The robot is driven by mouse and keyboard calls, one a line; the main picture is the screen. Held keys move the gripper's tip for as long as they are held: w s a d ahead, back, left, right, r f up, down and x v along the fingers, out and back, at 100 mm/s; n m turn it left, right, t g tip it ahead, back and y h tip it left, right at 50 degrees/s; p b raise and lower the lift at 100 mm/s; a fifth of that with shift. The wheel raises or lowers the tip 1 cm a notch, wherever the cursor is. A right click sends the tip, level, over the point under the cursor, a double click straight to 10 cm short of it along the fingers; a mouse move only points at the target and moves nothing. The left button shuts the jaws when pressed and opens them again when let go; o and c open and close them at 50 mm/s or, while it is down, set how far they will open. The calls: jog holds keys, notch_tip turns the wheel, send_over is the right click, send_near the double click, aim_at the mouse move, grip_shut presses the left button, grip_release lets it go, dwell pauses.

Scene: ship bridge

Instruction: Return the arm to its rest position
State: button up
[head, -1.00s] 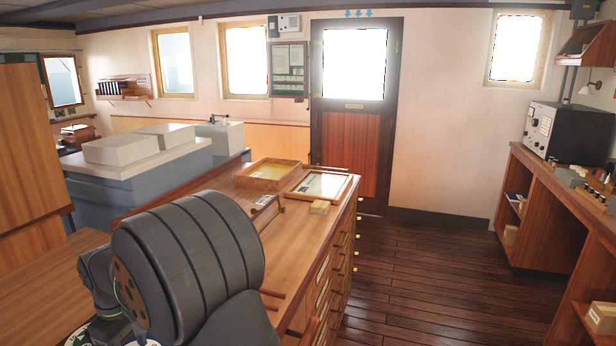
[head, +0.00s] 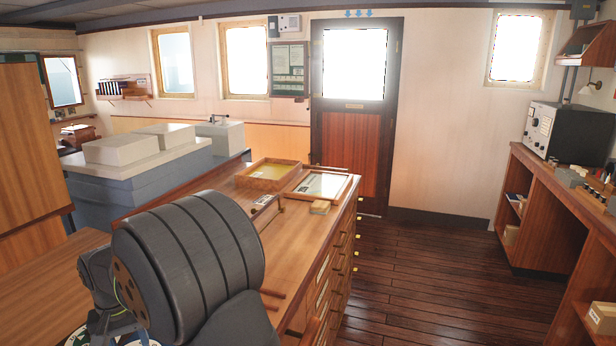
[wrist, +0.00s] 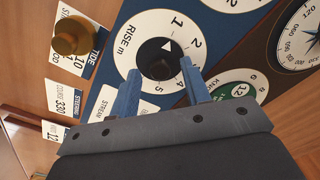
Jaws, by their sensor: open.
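My gripper (wrist: 167,92) shows in the wrist view with its two blue fingers apart and nothing held between them. Past the fingertips is a panel with a white dial marked "RISE m" (wrist: 137,43), with a dark centre and a white pointer. The gap between the fingers lies over this dial; I cannot tell the distance to it. In the head view my arm fills the lower left and my gripper is hidden.
A wooden counter (head: 285,262) with drawers runs beside my arm. On it are a wooden tray (head: 268,185) and a framed sheet (head: 322,185). In the wrist view, a brass knob (wrist: 76,36) stands left of the dial, near label cards (wrist: 63,97). The floor (head: 430,270) is clear.

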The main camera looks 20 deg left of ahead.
jog(key=shift+m, duration=1.5)
